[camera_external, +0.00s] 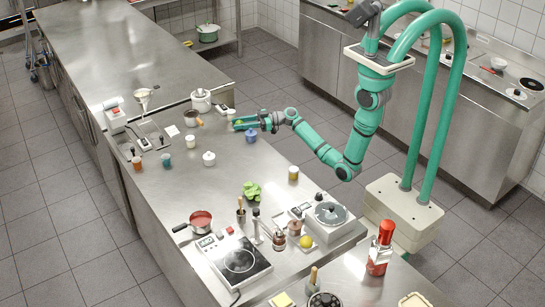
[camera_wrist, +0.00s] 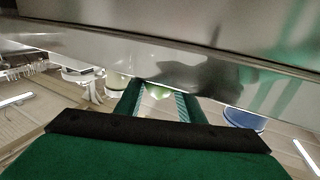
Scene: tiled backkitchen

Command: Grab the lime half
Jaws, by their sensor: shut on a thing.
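My gripper (camera_external: 240,124) is low over the steel counter, at the end of my green arm reaching left. In the wrist view its two green fingers (camera_wrist: 160,98) are closed around a pale green lime half (camera_wrist: 158,92), seen between the fingertips. The lime half is small and partly hidden by the fingers in the external view. I cannot tell there whether it touches the counter.
A blue jar (camera_external: 251,135) stands close to my gripper and also shows in the wrist view (camera_wrist: 243,119). A white cup (camera_external: 230,114) stands just behind the fingertips. A white lidded jar (camera_external: 209,158) stands nearer.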

